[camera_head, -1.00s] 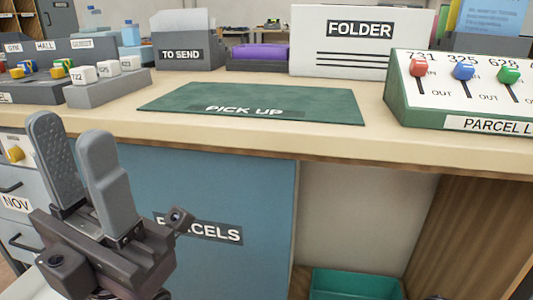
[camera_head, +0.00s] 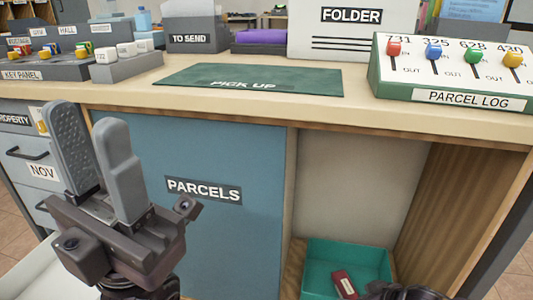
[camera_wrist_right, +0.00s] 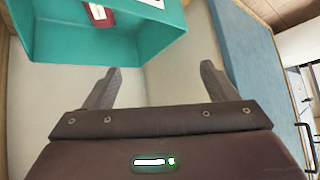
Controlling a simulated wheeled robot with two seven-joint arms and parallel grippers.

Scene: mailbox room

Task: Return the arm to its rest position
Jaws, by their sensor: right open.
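My left gripper (camera_head: 95,140) stands at the lower left of the head view, in front of the blue cabinet door. Its two grey fingers point up with nothing visible between them; how far apart they are is unclear at this angle. My right gripper (camera_wrist_right: 157,85) is open and empty in the right wrist view, beside a teal bin (camera_wrist_right: 110,50). In the head view a dark part of my right arm shows at the bottom edge, by the same bin (camera_head: 318,262).
A small dark red item (camera_head: 344,285) lies in the bin, under the desk. The desk above holds a green PICK UP mat (camera_head: 255,80), a PARCEL LOG panel (camera_head: 450,75) and a key panel (camera_head: 45,78). The PARCELS door (camera_head: 225,240) stands below the desk edge.

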